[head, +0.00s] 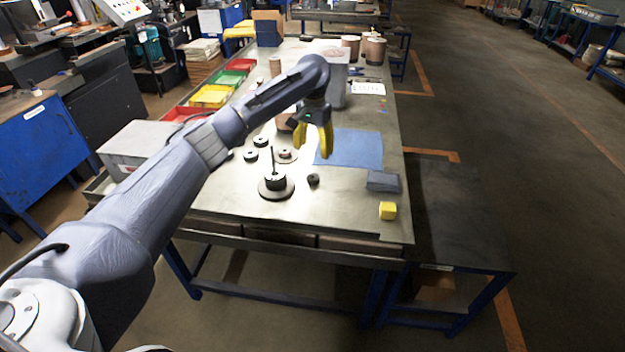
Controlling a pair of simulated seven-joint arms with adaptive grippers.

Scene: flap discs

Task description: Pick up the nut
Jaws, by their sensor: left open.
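A small dark round piece (313,180), which looks like the nut, lies on the metal table to the right of an upright spindle (272,160) on a round dark base (276,190). My left gripper (312,148) has yellow fingers pointing down, open and empty. In the picture it is above the small dark piece and apart from it, over the table by the left edge of the blue mat. My right gripper is not in view.
Several dark discs (250,155) lie left of the gripper. A blue mat (355,148), a grey-blue block (383,181) and a yellow cube (388,210) are to the right. A grey bin (336,85) stands behind. The table's front is clear.

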